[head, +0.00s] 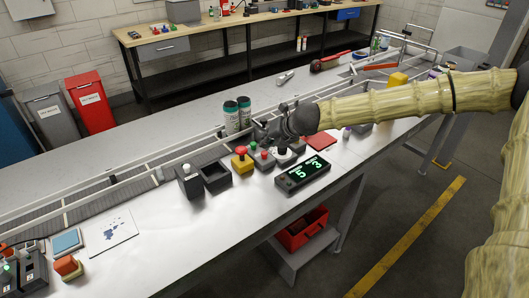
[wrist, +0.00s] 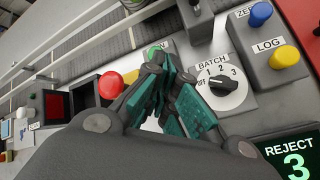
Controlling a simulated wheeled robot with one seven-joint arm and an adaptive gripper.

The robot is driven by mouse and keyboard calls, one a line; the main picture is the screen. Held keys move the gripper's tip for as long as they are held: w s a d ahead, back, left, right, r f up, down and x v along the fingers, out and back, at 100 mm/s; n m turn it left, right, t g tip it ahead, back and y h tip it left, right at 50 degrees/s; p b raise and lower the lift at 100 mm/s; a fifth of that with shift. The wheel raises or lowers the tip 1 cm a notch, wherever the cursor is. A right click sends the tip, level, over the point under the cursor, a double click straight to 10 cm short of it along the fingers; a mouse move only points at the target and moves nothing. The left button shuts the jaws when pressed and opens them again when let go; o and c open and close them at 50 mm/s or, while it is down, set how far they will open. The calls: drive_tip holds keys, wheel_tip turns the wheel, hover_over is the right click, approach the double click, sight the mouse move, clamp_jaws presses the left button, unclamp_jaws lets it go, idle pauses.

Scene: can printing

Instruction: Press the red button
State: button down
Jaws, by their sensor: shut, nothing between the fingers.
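A red mushroom button on a yellow box (head: 241,155) stands on the metal bench; its red cap also shows in the wrist view (wrist: 110,85), left of my fingers. A smaller red button (head: 264,155) sits on a grey box to its right, with a green button (head: 252,145) behind it. The green button shows partly in the wrist view (wrist: 155,48); the smaller red one appears hidden behind my fingers there. My gripper (head: 262,136) is shut and empty, above and behind this grey box; its teal-padded fingers (wrist: 168,75) point at the panel. I cannot tell whether they touch it.
A BATCH dial (wrist: 228,88) is right of my fingers, with blue ZERO (wrist: 260,14) and yellow LOG (wrist: 284,57) buttons beyond. A REJECT display (head: 302,172) stands in front. Two green cans (head: 231,117) stand behind on the conveyor.

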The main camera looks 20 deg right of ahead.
drive_tip(key=shift+r+p, duration=1.4)
drive_tip(key=shift+r, duration=0.9)
